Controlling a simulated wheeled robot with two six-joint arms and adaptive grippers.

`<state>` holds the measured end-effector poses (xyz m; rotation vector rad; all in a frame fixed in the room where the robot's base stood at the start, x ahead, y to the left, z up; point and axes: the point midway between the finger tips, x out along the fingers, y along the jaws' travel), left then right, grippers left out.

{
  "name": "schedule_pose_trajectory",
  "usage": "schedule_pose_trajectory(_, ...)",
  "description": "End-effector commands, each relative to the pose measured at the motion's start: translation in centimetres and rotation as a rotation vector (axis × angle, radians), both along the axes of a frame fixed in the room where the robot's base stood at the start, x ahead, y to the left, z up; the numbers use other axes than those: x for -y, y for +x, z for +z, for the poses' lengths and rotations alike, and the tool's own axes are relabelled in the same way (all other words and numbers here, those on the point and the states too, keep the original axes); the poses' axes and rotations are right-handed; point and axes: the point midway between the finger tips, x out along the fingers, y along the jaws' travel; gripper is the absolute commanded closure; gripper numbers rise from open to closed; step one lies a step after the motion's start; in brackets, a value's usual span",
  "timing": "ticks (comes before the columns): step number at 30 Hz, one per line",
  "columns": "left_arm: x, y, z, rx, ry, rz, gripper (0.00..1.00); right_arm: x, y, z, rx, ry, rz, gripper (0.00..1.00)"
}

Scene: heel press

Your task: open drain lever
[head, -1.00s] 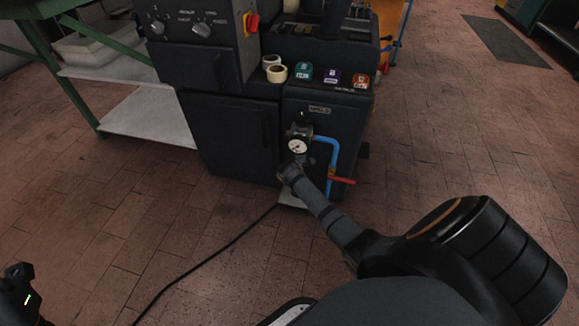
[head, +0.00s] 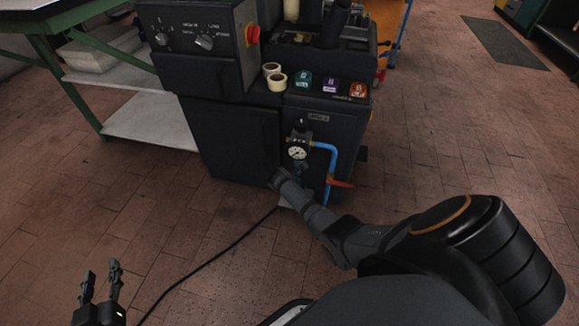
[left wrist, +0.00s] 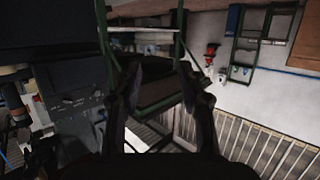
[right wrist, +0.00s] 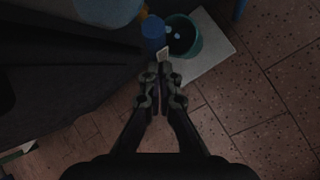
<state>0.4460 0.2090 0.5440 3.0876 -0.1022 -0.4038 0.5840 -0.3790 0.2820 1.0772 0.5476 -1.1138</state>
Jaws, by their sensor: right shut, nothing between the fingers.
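A red lever (head: 341,184) sticks out to the right from the blue pipe (head: 333,157) low on the front of the dark machine. A round white gauge (head: 297,153) sits left of the pipe. My right arm reaches to just below the gauge, and its fingers are hidden in the head view. In the right wrist view my right gripper (right wrist: 163,70) is shut and empty. Its tips are beside a small pale tab (right wrist: 163,53), below a blue cylinder (right wrist: 153,30) and a teal round container (right wrist: 183,36). My left gripper (head: 101,270) is open and empty, away from the machine.
The dark machine (head: 231,135) has tape rolls (head: 276,81) and coloured buttons on its ledge. A green-framed table (head: 50,80) stands at the left. A black cable (head: 215,258) crosses the floor. A pale plate (right wrist: 205,66) lies under the teal container. The tiled floor at right is open.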

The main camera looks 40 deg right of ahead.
Motion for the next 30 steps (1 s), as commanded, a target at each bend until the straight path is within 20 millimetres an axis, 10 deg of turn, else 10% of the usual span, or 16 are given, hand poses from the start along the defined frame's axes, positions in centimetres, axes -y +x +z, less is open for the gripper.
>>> schedule_pose_trajectory(30,0.0,-0.5,0.7,-0.046,-0.001,-0.002,0.6,0.0,0.0,1.5,0.001,0.001,0.0,1.0)
